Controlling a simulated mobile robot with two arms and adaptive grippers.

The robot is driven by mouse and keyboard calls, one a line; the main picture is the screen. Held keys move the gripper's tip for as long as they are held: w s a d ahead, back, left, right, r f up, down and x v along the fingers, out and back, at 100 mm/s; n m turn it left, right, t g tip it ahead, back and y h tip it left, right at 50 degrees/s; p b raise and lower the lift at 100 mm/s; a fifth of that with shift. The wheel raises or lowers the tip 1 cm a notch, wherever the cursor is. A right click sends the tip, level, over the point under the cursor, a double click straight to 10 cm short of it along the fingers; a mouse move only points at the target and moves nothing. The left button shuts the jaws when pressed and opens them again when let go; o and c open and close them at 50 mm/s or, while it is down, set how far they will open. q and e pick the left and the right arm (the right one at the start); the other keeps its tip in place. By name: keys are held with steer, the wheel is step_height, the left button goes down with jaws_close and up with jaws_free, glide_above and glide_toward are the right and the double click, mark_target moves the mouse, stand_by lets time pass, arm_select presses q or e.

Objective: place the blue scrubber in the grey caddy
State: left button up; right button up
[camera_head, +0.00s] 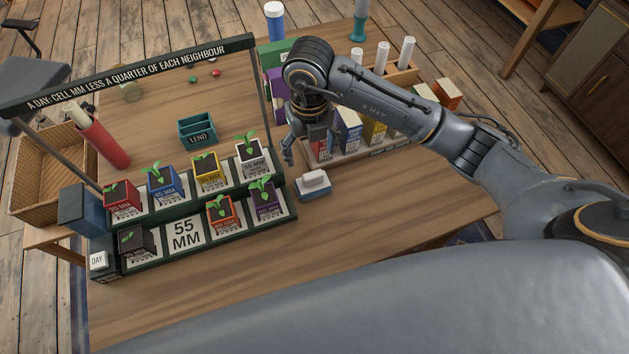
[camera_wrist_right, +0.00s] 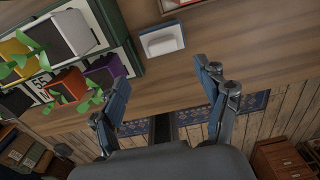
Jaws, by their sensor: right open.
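A small blue block with a white top, which looks like the blue scrubber (camera_head: 313,186), lies on the table just right of the green-framed display. In the right wrist view the scrubber (camera_wrist_right: 162,40) lies beyond the fingertips, roughly between them. My right gripper (camera_head: 302,155) is above the table behind the scrubber, apart from it; in the right wrist view my right gripper (camera_wrist_right: 161,76) is open and empty. I cannot pick out a clearly grey caddy; a teal open box (camera_head: 197,131) marked LEND stands behind the display. My left gripper is not in view.
The display (camera_head: 185,235) holds several coloured boxes with plants and a 55 MM card. A rack (camera_head: 350,155) of boxes stands beside my right gripper. A red cylinder (camera_head: 104,140) and a wicker basket (camera_head: 45,180) are at left. Table right of the scrubber is clear.

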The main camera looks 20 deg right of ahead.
mark_target(313, 174)
step_height(313, 174, down, 5)
steer(key=shift+f, duration=0.1)
steer(key=f, duration=0.1)
steer(key=f+p, duration=0.1)
steer(key=f, duration=0.2)
steer(key=shift+d+f+p, duration=0.25)
steer(key=shift+f+p, duration=0.15)
steer(key=shift+f, duration=0.25)
steer(key=c, duration=1.4)
steer(key=shift+r, duration=0.1)
